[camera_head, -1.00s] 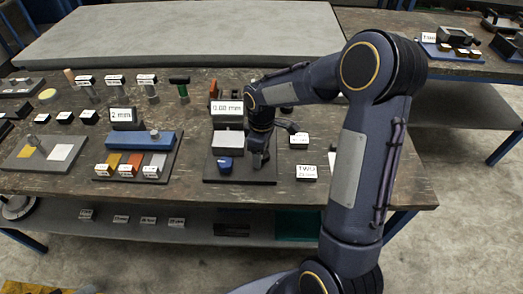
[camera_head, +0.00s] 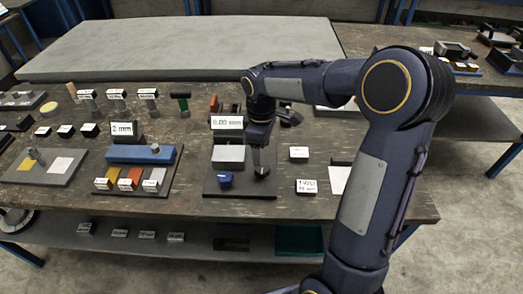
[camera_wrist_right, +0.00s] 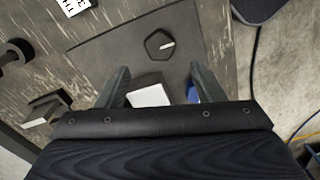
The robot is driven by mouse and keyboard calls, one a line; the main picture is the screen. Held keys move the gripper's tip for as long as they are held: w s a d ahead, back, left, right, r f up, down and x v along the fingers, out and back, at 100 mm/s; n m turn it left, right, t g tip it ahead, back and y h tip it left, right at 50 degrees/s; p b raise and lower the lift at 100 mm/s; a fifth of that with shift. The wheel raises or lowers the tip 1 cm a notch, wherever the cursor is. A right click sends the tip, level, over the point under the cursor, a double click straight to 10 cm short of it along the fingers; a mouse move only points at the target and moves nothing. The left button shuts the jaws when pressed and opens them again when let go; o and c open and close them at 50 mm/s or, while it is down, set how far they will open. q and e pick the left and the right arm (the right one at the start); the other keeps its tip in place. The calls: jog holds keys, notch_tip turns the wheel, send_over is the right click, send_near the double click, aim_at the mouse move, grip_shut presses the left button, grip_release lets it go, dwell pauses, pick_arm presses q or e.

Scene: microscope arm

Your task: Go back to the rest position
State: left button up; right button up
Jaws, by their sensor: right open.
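My right arm comes in from the right in the head view. Its gripper (camera_head: 262,165) hangs over the right part of a dark base plate (camera_head: 210,186). The right wrist view shows its two fingers (camera_wrist_right: 158,78) spread apart with nothing held between them. A pale block (camera_head: 229,153) and a small blue part (camera_head: 225,180) stand on the plate left of the gripper. A white display in mm (camera_head: 227,122) is behind them; its digits are hard to read. My left gripper is out of view.
A second fixture with a blue bar (camera_head: 140,154) stands to the left, with coloured blocks before it. Small labelled blocks (camera_head: 306,187) lie right of the plate. A grey slab (camera_head: 180,45) fills the back. Bare floor (camera_head: 470,220) is at the right.

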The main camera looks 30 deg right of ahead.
dwell(0.3)
jog(key=s+a+r+m+t+y, duration=0.2)
jog(key=s+m, duration=0.3)
jog(key=s, duration=0.6)
jog(key=s+a+r+m+t+y, duration=0.1)
jog(key=s+a+r+m+t, duration=0.2)
jog(key=s, duration=0.8)
jog(key=shift+s+a+m+t+y, duration=0.2)
jog(key=shift+a+m+t+y, duration=0.15)
jog(key=shift+a+m, duration=0.75)
